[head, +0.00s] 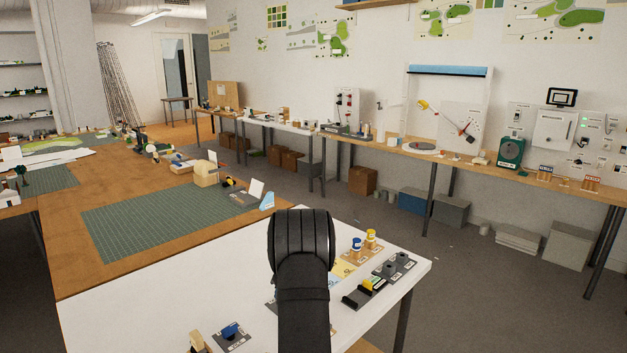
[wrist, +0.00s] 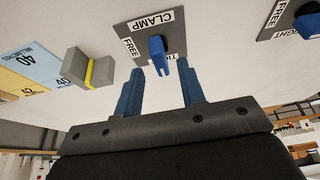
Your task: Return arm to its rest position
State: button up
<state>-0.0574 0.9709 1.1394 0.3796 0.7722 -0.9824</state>
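My arm shows as a dark upright link in the head view, in front of the white table (head: 150,300); my gripper is hidden there. In the wrist view my gripper (wrist: 164,75) has two blue fingers spread apart, with nothing held between them. A grey plate marked CLAMP and FREE (wrist: 143,37) with a blue lever (wrist: 158,48) lies just past the fingertips. The lever appears between the fingers in the picture; I cannot tell how far apart they are in depth.
A grey block with a yellow band (wrist: 88,70) and a card marked 40 (wrist: 28,68) are left in the wrist view. Another blue-knobbed plate (wrist: 307,22) is at right. Yellow- and blue-topped pieces (head: 371,240) stand right of my arm.

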jog(key=x, duration=0.2)
jog(key=shift+w+a+f, duration=0.15)
jog(key=shift+f, duration=0.2)
jog(key=shift+r, duration=0.15)
